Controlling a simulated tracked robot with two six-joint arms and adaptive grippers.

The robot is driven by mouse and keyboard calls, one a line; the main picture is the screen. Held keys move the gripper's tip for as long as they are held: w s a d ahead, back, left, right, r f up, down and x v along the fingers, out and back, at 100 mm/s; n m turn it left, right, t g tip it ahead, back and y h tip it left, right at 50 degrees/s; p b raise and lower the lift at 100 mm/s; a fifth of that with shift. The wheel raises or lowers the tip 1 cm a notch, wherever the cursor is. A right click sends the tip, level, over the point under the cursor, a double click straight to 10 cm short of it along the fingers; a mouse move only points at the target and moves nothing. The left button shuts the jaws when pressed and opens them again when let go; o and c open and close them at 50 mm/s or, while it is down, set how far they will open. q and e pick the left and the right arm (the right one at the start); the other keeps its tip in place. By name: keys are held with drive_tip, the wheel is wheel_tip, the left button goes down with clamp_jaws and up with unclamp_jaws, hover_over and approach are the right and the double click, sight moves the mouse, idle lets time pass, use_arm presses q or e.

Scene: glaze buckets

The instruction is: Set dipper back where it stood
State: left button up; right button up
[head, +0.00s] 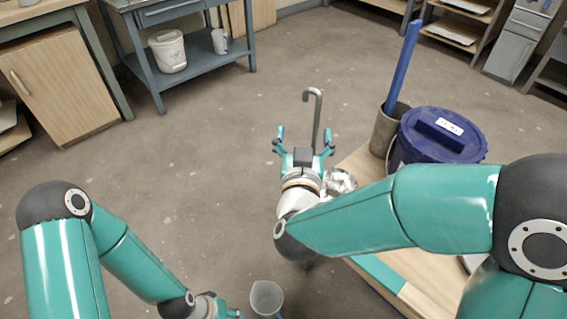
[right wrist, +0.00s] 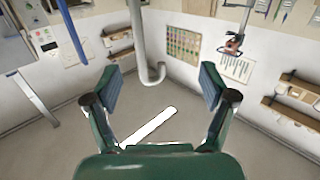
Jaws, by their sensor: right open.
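The dipper's grey hooked handle (head: 317,112) stands upright just beyond my right gripper (head: 304,143) in the head view. Its lower part is hidden behind the gripper. A shiny metal piece (head: 341,181) shows beside my right wrist at the table's edge; I cannot tell whether it is the dipper's bowl. My right gripper is open, its fingers spread on either side of the handle's line of sight. In the right wrist view the gripper (right wrist: 154,88) is open and a pale hooked pipe (right wrist: 142,45) shows past the fingers. My left gripper (head: 233,312) is partly cut off at the bottom edge.
A blue lidded bucket (head: 437,137) and a grey pot (head: 383,134) with a blue stick (head: 403,65) stand on the wooden table (head: 361,168). A pale grey cup (head: 266,297) is near my left gripper. A blue-grey shelf unit (head: 197,77) stands at back left. Open floor lies between.

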drive_tip(key=s+a, duration=0.4)
drive_tip(key=s, duration=0.3)
drive_tip(key=shift+s+a+r, duration=0.15)
drive_tip(key=shift+s+a, duration=0.1)
drive_tip(key=shift+s, duration=0.1)
idle(0.4)
drive_tip(key=shift+s, duration=0.1)
idle(0.5)
